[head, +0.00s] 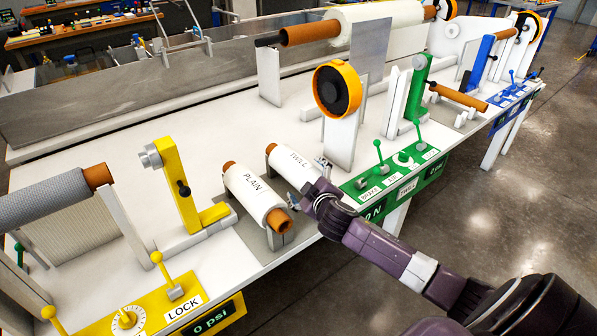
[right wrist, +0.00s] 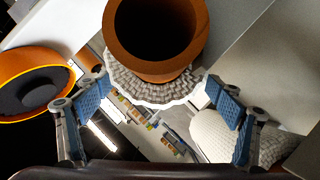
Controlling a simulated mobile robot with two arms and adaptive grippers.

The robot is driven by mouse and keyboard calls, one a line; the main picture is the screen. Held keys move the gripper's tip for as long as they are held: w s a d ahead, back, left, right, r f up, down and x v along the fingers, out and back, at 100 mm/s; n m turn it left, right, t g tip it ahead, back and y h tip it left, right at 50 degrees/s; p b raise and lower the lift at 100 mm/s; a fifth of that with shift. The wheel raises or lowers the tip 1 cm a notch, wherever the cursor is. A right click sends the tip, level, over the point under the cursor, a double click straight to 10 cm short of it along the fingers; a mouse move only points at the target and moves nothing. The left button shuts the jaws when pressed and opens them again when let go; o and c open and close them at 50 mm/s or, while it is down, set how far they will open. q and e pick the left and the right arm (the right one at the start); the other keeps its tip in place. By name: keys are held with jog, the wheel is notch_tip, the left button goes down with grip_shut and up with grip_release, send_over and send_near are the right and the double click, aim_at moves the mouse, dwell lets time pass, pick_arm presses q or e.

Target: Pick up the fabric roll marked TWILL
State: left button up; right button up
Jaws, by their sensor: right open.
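The white roll marked TWILL (head: 289,163) lies on the table, with its brown core showing at the far end. Its near end is hidden behind my right gripper (head: 310,180). In the right wrist view, the brown core end and pale woven fabric of a roll, which looks like TWILL (right wrist: 155,88), are between the spread blue finger pads of my right gripper (right wrist: 158,90). The gripper is open, and I see no clear contact. A white roll marked PLAIN (head: 252,194) lies just left of TWILL. My left gripper is out of view.
A green control panel (head: 393,172) with levers lies right of the gripper. An orange wheel (head: 337,90) stands on an upright behind it. A yellow bracket (head: 183,190) stands left of PLAIN. White tabletop (head: 225,125) is free behind the rolls.

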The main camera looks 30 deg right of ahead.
jog(key=shift+x, duration=2.35)
jog(key=shift+c, duration=0.6)
